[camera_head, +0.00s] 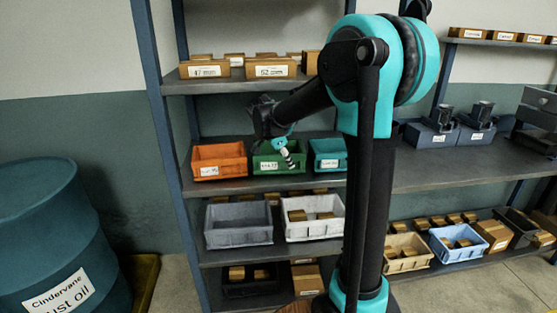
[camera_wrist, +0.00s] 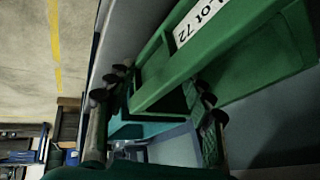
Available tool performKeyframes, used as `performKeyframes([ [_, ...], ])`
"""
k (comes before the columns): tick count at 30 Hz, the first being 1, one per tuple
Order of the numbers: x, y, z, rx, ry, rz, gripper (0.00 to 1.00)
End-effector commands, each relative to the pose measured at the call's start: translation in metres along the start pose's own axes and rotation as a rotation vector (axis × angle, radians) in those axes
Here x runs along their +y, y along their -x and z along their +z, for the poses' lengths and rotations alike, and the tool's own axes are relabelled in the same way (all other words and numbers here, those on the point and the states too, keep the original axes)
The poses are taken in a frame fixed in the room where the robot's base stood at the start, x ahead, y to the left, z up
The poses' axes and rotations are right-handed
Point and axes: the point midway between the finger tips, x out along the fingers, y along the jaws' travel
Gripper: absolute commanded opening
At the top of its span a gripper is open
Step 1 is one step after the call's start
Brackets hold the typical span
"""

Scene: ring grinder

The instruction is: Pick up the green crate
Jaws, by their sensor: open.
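The green crate (camera_head: 259,158) stands on the middle shelf, between an orange crate and a teal crate, with a white label on its front. My gripper (camera_head: 287,155) is at the front of the green crate and covers part of it. In the wrist view the green crate (camera_wrist: 235,62) fills the upper right, its label reading "Lot 72". There my gripper (camera_wrist: 160,92) is open, with a green wall of the crate running between its fingers. I cannot tell whether either finger touches it.
The orange crate (camera_head: 219,161) and teal crate (camera_head: 328,154) stand close on either side. The shelf above holds cardboard boxes (camera_head: 272,68). Grey (camera_head: 239,223) and white (camera_head: 313,228) bins are below. A blue drum (camera_head: 48,235) stands at the left.

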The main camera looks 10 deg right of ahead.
Motion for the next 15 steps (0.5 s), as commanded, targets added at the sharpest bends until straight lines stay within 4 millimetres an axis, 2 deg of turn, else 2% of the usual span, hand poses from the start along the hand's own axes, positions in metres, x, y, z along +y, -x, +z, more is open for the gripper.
performKeyframes([
  [8, 0.0, -0.0004, 0.0002, 0.0, 0.0, 0.0, 0.53],
  [15, 0.0001, -0.0003, 0.0002, 0.0, 0.0, 0.0, 0.23],
])
